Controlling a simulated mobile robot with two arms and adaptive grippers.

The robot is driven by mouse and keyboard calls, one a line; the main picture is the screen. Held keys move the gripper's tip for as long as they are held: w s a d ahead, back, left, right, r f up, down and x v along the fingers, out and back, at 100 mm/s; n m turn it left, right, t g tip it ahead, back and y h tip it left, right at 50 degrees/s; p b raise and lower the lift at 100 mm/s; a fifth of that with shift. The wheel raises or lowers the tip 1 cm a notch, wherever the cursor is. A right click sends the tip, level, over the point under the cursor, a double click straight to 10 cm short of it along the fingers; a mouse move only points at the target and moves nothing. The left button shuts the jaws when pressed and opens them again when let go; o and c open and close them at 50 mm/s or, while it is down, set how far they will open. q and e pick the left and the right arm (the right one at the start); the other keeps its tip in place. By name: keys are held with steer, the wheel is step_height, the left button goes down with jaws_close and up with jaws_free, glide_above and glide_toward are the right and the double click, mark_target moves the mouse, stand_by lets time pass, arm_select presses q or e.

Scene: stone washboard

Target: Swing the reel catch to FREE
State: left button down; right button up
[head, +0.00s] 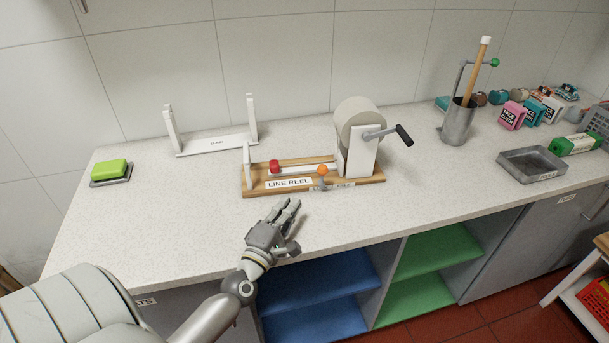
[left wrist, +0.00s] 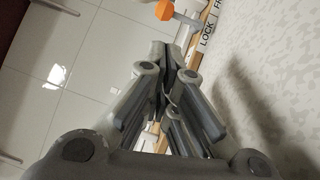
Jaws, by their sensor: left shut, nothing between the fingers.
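The line reel (head: 287,184) stands on a wooden base on the counter, with a grey drum and a black crank handle at its right end. The reel catch is a small lever with an orange knob (head: 322,170) at the base's front edge; the orange knob (left wrist: 165,10) also shows at the top of the left wrist view. Labels reading LOCK (left wrist: 207,32) and FR, cut off, lie beside it. My left gripper (head: 293,204) is shut and empty, in front of the reel and left of the catch, apart from it. My right gripper is not in view.
A red knob (head: 274,167) sits on the reel base. A white stand (head: 215,144) is behind left, a green sponge (head: 109,168) at far left. A metal cup (head: 457,122) and grey tray (head: 534,164) stand to the right. The counter front is clear.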

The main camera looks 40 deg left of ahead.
arm_select(q)
steer(key=p, duration=0.1)
glide_toward(322, 177)
steer(key=w+a, duration=0.1)
steer(key=w+a+r, duration=0.2)
steer(key=w+a, duration=0.1)
steer(key=shift+a, duration=0.15)
steer(key=shift+w+a, duration=0.15)
steer(key=shift+w, duration=0.6)
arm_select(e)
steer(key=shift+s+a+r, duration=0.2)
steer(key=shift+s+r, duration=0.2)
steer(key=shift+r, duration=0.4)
arm_select(q)
steer(key=shift+r+p, duration=0.25)
steer(key=shift+p, duration=0.35)
steer(key=shift+w+m+p, duration=0.1)
steer(key=shift+m+p, duration=0.2)
steer(key=shift+p, duration=0.05)
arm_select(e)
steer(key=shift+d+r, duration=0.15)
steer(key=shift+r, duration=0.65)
arm_select(q)
steer(key=shift+r, duration=0.1)
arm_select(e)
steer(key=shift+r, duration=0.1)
